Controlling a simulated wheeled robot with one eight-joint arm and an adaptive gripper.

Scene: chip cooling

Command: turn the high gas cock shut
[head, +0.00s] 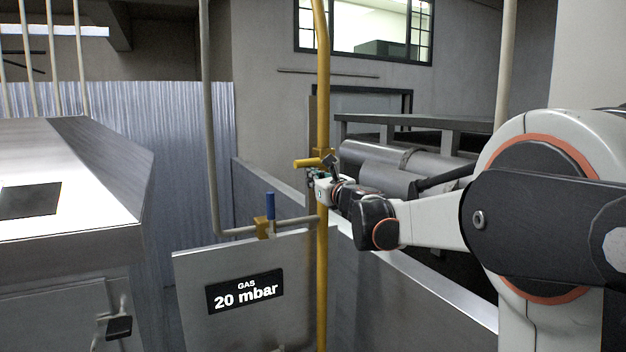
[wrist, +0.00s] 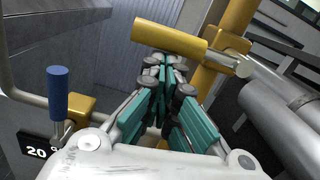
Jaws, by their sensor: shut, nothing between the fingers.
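The high gas cock has a yellow lever (head: 308,163) on the upright yellow gas pipe (head: 322,90). The lever points left, across the pipe. In the wrist view the yellow lever (wrist: 170,38) lies just beyond my fingertips, with its body on the yellow pipe (wrist: 208,75) at right. My gripper (head: 317,175) is just below the lever in the head view. In the wrist view my gripper (wrist: 166,62) has its teal fingers together and empty. I cannot tell whether the fingertips touch the lever.
A lower cock with an upright blue handle (head: 270,206) sits on a grey pipe; the blue handle (wrist: 58,92) also shows in the wrist view. Below it is a "GAS 20 mbar" sign (head: 245,291) on a metal panel. Grey cylinders (head: 385,165) lie behind my forearm.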

